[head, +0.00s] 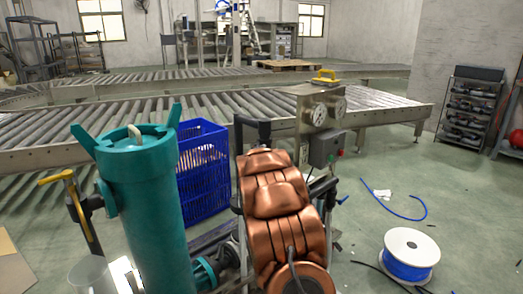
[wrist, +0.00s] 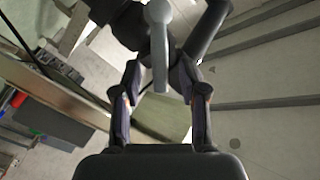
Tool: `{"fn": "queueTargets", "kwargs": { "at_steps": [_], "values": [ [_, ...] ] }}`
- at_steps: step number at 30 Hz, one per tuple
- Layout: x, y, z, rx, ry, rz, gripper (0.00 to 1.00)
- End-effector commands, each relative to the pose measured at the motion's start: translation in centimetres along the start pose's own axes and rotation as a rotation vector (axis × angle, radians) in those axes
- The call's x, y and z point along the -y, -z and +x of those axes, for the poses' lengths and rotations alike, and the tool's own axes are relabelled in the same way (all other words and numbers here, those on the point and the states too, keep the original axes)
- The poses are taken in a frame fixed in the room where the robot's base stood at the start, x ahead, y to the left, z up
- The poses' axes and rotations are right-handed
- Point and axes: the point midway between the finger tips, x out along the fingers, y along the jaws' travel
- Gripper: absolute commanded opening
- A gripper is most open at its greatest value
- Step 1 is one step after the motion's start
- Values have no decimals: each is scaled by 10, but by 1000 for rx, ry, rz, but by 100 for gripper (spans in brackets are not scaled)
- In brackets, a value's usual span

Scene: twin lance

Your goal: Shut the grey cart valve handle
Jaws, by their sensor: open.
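A grey handle (wrist: 159,45) shows in the wrist view as a straight bar with a rounded head at its top end. Its lower end lies in line with the gap between my fingertips. My gripper (wrist: 159,78) is open, with one finger on each side of the bar. Clear gaps show between the bar and both fingers. Depth is hard to judge, and I cannot tell whether the bar is within the jaws or just beyond them. Dark curved parts lie behind the handle. In the head view I cannot make out the grey handle.
A teal canister (head: 150,190) stands at the left, beside a yellow-handled valve (head: 57,177). A blue crate (head: 203,170) stands behind it. A gauge panel (head: 317,108) stands in the middle. A white cable reel (head: 409,252) sits on the open floor at right, before roller conveyors (head: 90,110).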

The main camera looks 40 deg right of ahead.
Motion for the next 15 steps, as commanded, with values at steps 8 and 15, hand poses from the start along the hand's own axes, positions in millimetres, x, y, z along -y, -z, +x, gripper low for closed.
{"fn": "queueTargets", "kwargs": {
  "at_steps": [8,15],
  "values": [
    [-1,-1,15,0,-1,1,42],
    [-1,-1,17,1,-1,1,42]
  ]
}}
